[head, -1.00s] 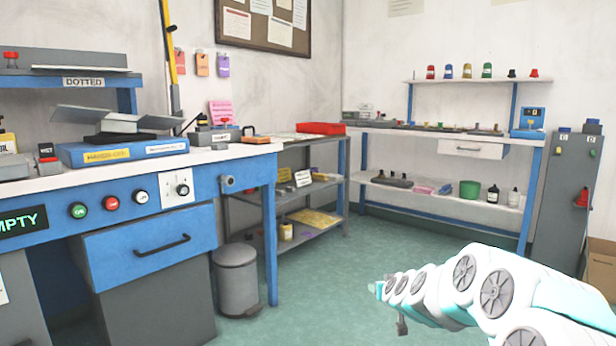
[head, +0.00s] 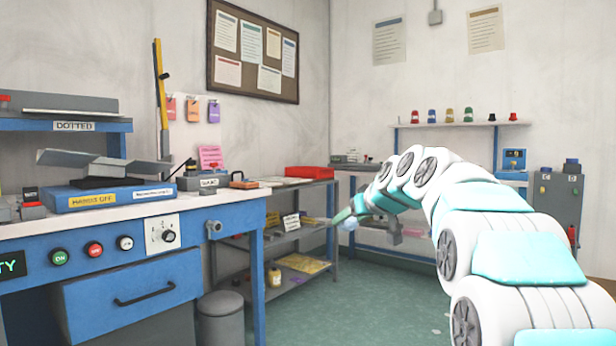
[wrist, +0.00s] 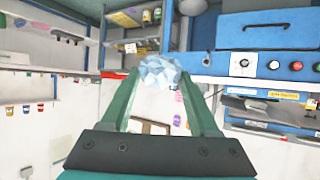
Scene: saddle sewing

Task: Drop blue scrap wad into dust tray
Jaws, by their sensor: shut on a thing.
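The blue scrap wad (wrist: 160,72) is a pale blue, crumpled, faceted lump between the fingertips in the wrist view. My gripper (wrist: 158,78) is shut on it, with the green fingers on either side. In the head view my gripper (head: 343,216) is up in front of the shelf unit, with the small pale wad (head: 349,224) just visible at its tip. A red tray (head: 309,172) stands on top of the shelf unit; I cannot tell whether it is the dust tray.
A blue workbench (head: 130,225) fills the left, with a blue box (head: 110,197) on its top. A grey bin (head: 220,318) stands on the floor beside it. A back bench and a grey cabinet (head: 557,205) are at the right.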

